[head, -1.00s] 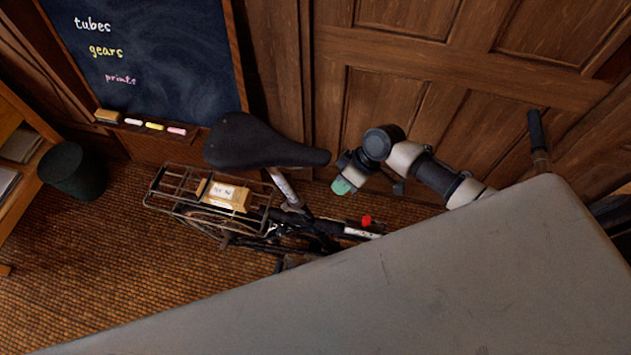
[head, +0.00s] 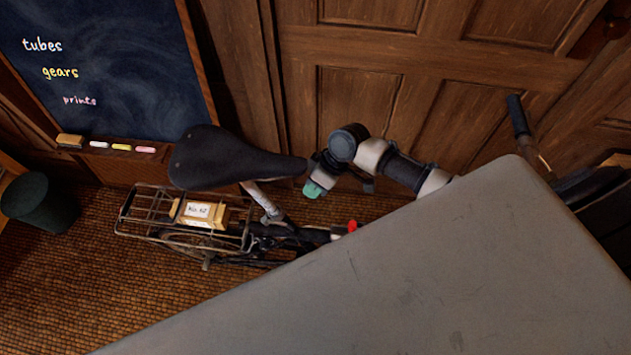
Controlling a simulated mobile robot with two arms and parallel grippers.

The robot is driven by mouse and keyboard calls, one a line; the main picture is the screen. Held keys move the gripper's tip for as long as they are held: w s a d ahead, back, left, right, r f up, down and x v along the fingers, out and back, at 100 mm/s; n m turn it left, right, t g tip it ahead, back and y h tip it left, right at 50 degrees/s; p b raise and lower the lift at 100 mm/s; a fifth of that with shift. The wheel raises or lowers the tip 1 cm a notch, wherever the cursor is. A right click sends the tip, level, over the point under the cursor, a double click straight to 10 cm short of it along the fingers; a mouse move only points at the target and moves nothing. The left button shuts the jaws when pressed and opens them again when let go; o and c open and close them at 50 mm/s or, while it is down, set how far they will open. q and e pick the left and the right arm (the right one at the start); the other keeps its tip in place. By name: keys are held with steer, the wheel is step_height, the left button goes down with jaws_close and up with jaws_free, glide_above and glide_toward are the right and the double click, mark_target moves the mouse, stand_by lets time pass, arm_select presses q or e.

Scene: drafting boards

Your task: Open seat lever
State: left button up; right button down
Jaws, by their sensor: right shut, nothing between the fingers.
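A bicycle stands past a grey board's edge, with a black saddle (head: 225,158) on a silver seat post (head: 262,199). A small red part (head: 352,226) shows on the frame right of the post. I cannot tell for certain which part is the seat lever; the clamp area at the post's foot is small and dark. My right gripper (head: 315,190) has green fingertips pointing down, just right of the saddle's nose and above the frame. It is shut and empty, and appears apart from the red part. My left gripper is not in view.
A large grey board (head: 400,280) fills the foreground and hides the bicycle's lower front. A rear rack (head: 133,210) holds a labelled box (head: 200,213). A wooden door (head: 365,105) stands close behind. A chalkboard (head: 110,60) and dark bin (head: 40,203) are at left.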

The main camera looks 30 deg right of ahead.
mark_target(278, 224)
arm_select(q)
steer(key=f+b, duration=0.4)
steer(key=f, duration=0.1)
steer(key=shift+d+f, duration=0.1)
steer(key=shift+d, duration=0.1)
arm_select(e)
steer(key=s+a+f, duration=0.2)
steer(key=a+f, duration=0.3)
steer(key=a, duration=0.1)
steer(key=shift+s+f, duration=0.15)
steer(key=shift+a, duration=0.1)
